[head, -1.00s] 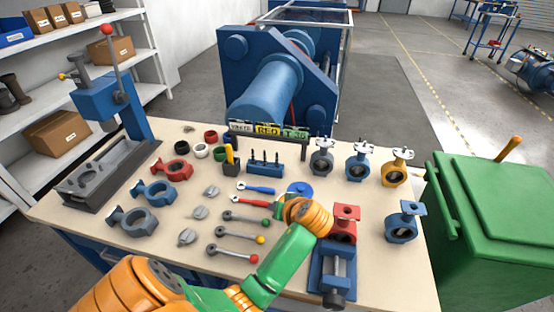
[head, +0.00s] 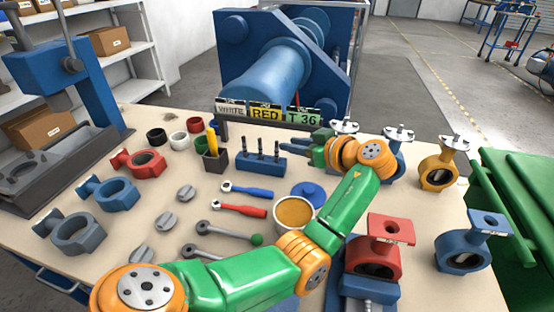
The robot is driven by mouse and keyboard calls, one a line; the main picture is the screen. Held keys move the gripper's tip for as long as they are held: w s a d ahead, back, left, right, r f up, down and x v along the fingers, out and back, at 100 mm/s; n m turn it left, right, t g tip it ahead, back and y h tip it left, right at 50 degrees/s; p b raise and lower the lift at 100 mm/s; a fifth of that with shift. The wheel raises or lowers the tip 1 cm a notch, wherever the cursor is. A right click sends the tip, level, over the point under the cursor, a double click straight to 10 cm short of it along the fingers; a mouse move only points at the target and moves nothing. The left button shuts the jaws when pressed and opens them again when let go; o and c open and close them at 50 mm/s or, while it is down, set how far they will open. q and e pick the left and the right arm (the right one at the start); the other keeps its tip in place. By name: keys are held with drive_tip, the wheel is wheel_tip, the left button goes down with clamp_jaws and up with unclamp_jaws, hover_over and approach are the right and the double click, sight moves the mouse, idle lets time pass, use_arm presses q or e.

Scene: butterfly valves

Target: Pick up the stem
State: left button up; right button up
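Several thin dark stems stand upright in a blue rack block (head: 261,164) near the back middle of the bench in the head view. One stem (head: 260,148) shows above the block. My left gripper (head: 304,142) is just right of the rack, with its fingers pointing left towards it. The fingers look apart, with nothing seen between them, and I see a clear gap to the rack. My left arm crosses the front of the bench and partly hides what lies behind it. My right gripper is out of view.
A sign (head: 268,112) reading WHITE, RED, T 36 stands behind the rack. A blue valve body (head: 395,165) and a yellow one (head: 438,172) stand to the right. A red valve body (head: 373,255) is nearer. A tan-filled round cup (head: 294,212) sits beside my arm.

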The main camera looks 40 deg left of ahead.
sight(276, 152)
use_arm(q)
drive_tip(key=a+f, duration=0.5)
drive_tip(key=shift+w+a+f, duration=0.25)
drive_tip(key=shift+a+f, duration=0.1)
drive_tip(key=shift+w+a+f, duration=0.1)
drive_tip(key=shift+a+f, duration=0.15)
drive_tip(key=shift+a, duration=0.1)
clamp_jaws()
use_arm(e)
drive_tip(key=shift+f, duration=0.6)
